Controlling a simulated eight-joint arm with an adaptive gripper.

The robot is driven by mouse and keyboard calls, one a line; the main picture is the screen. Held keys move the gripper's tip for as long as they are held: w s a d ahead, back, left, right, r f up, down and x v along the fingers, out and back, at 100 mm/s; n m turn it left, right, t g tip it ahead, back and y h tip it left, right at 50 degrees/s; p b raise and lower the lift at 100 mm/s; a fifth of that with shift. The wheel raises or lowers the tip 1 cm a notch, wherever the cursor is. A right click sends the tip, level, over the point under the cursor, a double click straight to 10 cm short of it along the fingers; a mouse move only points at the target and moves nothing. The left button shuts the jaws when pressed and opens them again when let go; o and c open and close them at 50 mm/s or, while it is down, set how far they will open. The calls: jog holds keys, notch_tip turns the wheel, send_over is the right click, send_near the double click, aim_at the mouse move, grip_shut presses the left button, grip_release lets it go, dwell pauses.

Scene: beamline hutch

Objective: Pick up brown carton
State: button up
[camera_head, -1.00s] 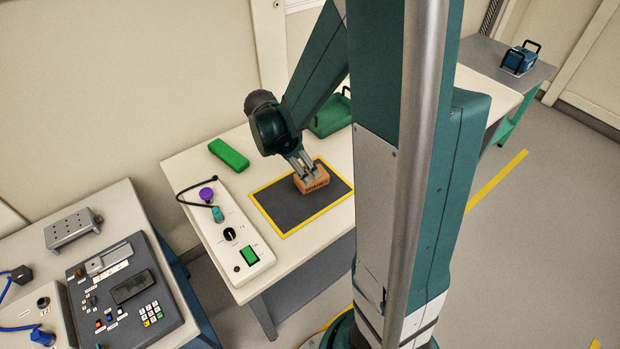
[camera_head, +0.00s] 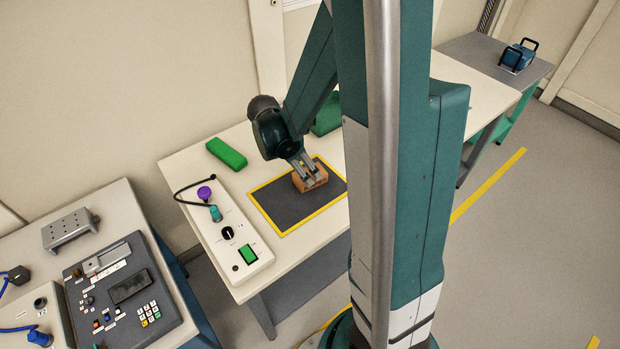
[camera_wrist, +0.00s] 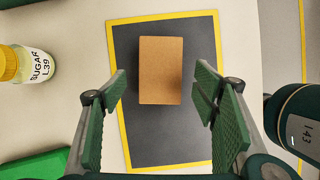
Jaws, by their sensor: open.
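The brown carton (camera_head: 309,177) lies on a dark grey mat with a yellow border (camera_head: 269,206) on the white table. My gripper (camera_head: 308,173) is over the carton, its fingers pointing down at it. In the wrist view the carton (camera_wrist: 161,70) shows as a plain brown rectangle between and beyond the two open fingers (camera_wrist: 161,88). There is a gap on each side, and no finger touches it in that view. In the head view the fingers cover part of the carton, so their exact height over it is hard to tell.
A green block (camera_head: 226,153) and a white control box (camera_head: 232,240) with knobs stand left of the mat. A jar labelled sugar (camera_wrist: 28,65) shows left of the mat in the wrist view. Another green object (camera_head: 326,120) is partly hidden behind my arm.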

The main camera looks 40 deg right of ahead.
aim_at(309, 173)
jog(key=shift+b+x, duration=0.65)
jog(key=shift+x, duration=1.95)
jog(key=shift+d+r, duration=0.1)
jog(key=shift+f+b, duration=0.25)
jog(key=shift+b, duration=0.1)
jog(key=c, duration=1.4)
jog(key=shift+w+r+p, duration=0.15)
jog(key=shift+r+p, duration=0.05)
jog(key=shift+p, duration=0.15)
jog(key=shift+r, duration=0.3)
jog(key=shift+r+p, duration=1.1)
jog(key=shift+r, duration=3.65)
